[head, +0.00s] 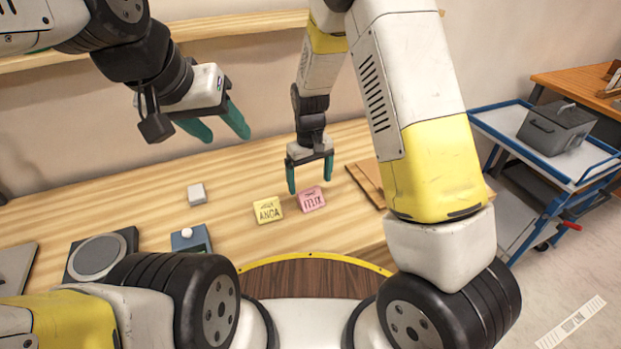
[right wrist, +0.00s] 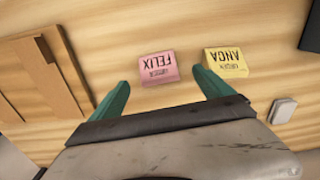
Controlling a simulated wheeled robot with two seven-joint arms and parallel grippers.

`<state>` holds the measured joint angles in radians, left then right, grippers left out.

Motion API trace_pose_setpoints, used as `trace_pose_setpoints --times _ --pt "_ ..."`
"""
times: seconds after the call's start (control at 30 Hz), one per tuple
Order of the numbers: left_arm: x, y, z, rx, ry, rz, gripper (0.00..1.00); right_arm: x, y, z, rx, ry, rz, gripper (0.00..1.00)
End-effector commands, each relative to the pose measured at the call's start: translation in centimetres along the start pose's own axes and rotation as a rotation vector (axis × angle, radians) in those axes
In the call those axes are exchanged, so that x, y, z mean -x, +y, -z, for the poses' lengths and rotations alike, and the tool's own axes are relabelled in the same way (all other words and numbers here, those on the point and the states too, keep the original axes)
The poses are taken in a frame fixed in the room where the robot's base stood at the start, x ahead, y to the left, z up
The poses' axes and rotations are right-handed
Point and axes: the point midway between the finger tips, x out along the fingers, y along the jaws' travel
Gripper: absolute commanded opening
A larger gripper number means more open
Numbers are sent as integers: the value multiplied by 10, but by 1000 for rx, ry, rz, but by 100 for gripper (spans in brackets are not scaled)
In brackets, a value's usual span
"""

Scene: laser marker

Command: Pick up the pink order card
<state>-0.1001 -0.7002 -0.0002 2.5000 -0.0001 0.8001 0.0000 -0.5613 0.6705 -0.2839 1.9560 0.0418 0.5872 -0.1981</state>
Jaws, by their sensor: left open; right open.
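The pink order card (head: 312,199) lies on the wooden table, right of a yellow card (head: 268,210). In the right wrist view the pink card (right wrist: 157,67) reads FELIX and the yellow card (right wrist: 227,62) reads ANGA. My right gripper (head: 310,178) is open and empty, just behind and above the pink card in the head view. In the right wrist view its green fingers (right wrist: 162,92) stand apart, with the pink card beyond and between their tips. My left gripper (head: 220,132) is open and empty, raised well above the table at the upper left.
A small white block (head: 196,194) lies left of the cards. A wooden board (head: 366,182) lies to their right. A blue-grey device (head: 190,238) and a dark round-plated device (head: 100,256) stand front left. A blue cart (head: 508,120) with a grey box (head: 556,129) stands at right.

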Motion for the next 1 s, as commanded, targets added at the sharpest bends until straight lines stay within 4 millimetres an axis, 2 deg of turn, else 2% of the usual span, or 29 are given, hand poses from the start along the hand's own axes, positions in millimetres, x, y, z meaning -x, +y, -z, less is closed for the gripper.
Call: trace_pose_setpoints --times 0.5,0.77,0.8,1.0 --pt "0 0 0 0 0 0 51 -66 5 5 -2 -3 1 91" --pt "0 0 0 0 0 0 51 -69 5 6 -2 0 1 91" --pt "0 0 0 0 0 0 51 -69 5 6 -2 0 1 89" --pt "0 0 0 0 0 0 51 -69 5 6 -2 0 1 50"
